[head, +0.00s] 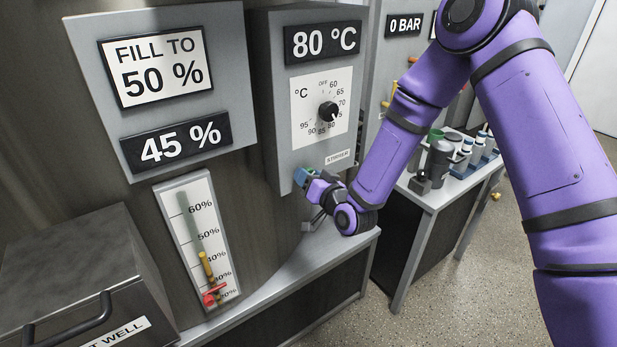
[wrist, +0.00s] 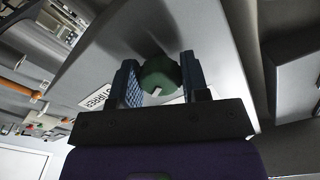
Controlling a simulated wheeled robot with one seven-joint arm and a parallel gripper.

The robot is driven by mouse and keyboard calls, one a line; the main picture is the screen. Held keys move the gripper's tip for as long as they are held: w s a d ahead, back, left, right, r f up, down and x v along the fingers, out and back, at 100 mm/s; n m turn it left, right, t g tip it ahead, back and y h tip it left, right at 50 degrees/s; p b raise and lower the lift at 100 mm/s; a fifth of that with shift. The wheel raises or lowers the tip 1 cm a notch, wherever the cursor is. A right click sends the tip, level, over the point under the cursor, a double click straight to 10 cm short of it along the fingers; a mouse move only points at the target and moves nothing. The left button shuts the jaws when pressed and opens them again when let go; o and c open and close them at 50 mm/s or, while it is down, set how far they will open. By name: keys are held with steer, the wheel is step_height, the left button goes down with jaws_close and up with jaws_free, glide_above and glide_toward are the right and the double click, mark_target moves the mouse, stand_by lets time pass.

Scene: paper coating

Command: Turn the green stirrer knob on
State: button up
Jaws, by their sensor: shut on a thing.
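The green stirrer knob (wrist: 160,74) shows in the wrist view, on the grey panel beside a white STIRRER label that is partly covered. It has a small white mark on its near edge. My gripper (wrist: 159,76) has one blue finger on each side of the knob and is shut on it. In the head view my gripper (head: 304,178) is at the lower front of the grey control box (head: 281,118), below the STIRRER label (head: 338,157). The knob is hidden there by my gripper.
Above the label are a black temperature dial (head: 328,111) and an 80 °C display (head: 323,41). A side table (head: 430,194) with several containers stands to the right, near my arm.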

steer(key=o, duration=0.9)
steer(key=v, duration=1.1)
steer(key=shift+w, duration=0.1)
